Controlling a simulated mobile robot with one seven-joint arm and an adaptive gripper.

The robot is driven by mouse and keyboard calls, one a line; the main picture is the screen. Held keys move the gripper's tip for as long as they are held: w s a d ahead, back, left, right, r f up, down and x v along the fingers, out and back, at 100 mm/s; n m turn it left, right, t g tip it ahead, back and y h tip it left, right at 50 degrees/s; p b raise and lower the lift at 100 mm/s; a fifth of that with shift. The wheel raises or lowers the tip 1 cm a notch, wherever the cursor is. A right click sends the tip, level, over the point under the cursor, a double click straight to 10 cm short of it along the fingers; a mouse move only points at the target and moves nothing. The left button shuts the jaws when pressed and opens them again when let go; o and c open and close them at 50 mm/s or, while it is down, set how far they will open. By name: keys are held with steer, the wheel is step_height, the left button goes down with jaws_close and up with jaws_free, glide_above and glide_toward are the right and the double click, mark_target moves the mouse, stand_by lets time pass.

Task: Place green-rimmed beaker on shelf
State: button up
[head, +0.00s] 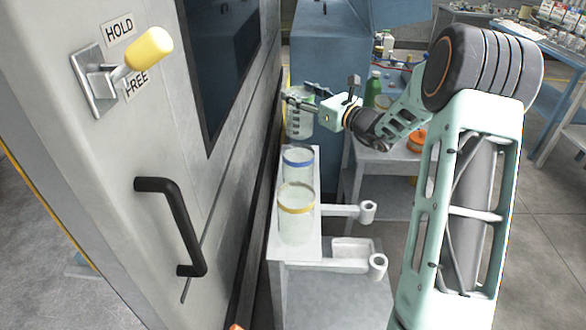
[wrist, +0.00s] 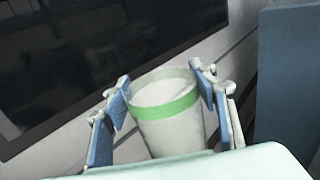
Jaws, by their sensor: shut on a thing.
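The green-rimmed beaker (wrist: 167,115) is clear, with a wide green band near its top. In the wrist view it stands between the blue pads of my gripper (wrist: 163,85), which is shut on it. In the head view the beaker (head: 299,127) hangs below my gripper (head: 301,97), near the far end of the narrow white shelf (head: 303,253) and beyond the blue-rimmed beaker. It looks roughly upright. Its rim is mostly hidden by the fingers in the head view. I cannot tell whether its base touches the shelf.
The blue-rimmed beaker (head: 298,165) and yellow-rimmed beaker (head: 296,215) stand on the shelf. A grey door with a black handle (head: 176,225) is close on the left. Two white brackets (head: 345,262) stick out right. A bench (head: 388,155) holds a green bottle (head: 373,88).

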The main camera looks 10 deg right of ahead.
mark_target(300, 121)
step_height(300, 121, down, 9)
steer(key=shift+f+p, duration=0.1)
steer(key=shift+p, duration=0.3)
steer(key=shift+f, duration=0.2)
steer(key=o, duration=1.2)
steer(key=shift+r, duration=0.1)
steer(key=shift+o, duration=0.2)
steer(key=shift+r, duration=0.15)
steer(key=b+v, duration=0.2)
steer(key=v, duration=1)
